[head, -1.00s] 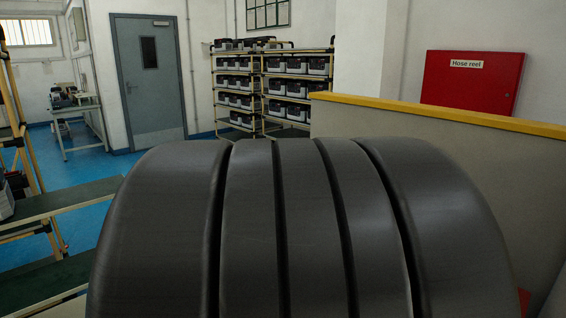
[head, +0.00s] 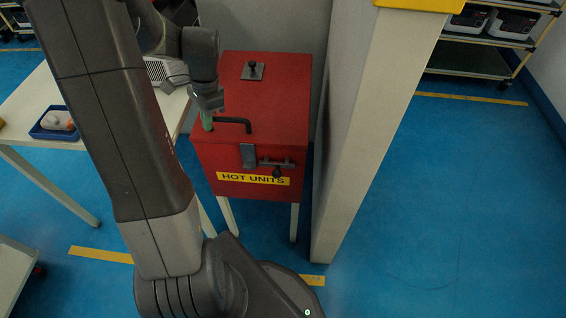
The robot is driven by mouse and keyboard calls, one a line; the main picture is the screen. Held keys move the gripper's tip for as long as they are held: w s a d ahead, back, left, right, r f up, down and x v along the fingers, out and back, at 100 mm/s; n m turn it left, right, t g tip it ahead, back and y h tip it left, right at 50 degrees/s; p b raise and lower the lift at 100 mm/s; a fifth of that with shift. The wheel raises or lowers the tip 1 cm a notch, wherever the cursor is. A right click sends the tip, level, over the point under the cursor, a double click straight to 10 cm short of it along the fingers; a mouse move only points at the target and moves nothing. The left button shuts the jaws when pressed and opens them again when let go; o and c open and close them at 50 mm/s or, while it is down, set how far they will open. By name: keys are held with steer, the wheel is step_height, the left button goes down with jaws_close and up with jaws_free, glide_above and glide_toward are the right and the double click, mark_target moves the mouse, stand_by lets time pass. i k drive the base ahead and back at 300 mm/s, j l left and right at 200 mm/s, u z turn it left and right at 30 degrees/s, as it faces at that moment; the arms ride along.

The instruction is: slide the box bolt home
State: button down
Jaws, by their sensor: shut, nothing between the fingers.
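The red box (head: 285,110) stands on pale legs left of a partition and carries a yellow "HOT UNITS" label (head: 252,179). Its bolt (head: 276,163) is a dark bar with a round knob on the upper front face, right of a grey upright plate (head: 248,155). How far the bar reaches towards or into the plate is too small to tell. My gripper (head: 207,122) points down at the left front of the box top, beside a black bent handle (head: 233,122). It is shut and empty; its tips are small, and contact with the box is unclear.
The partition (head: 352,140) rises close to the right of the box. A pale table (head: 40,105) with a blue tray (head: 44,131) stands at left. A black knob (head: 254,69) stands on the box top. Blue floor (head: 430,210) is clear at right.

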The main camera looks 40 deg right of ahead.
mark_target(277, 173)
steer(key=i+j+z, duration=0.1)
steer(key=z, duration=0.35)
steer(key=i+j+z, duration=0.1)
steer(key=j+z, duration=0.15)
steer(key=z, duration=0.15)
steer(key=j+z, duration=0.15)
steer(key=z, duration=0.3)
steer(key=j+z, duration=0.25)
steer(key=z, duration=0.2)
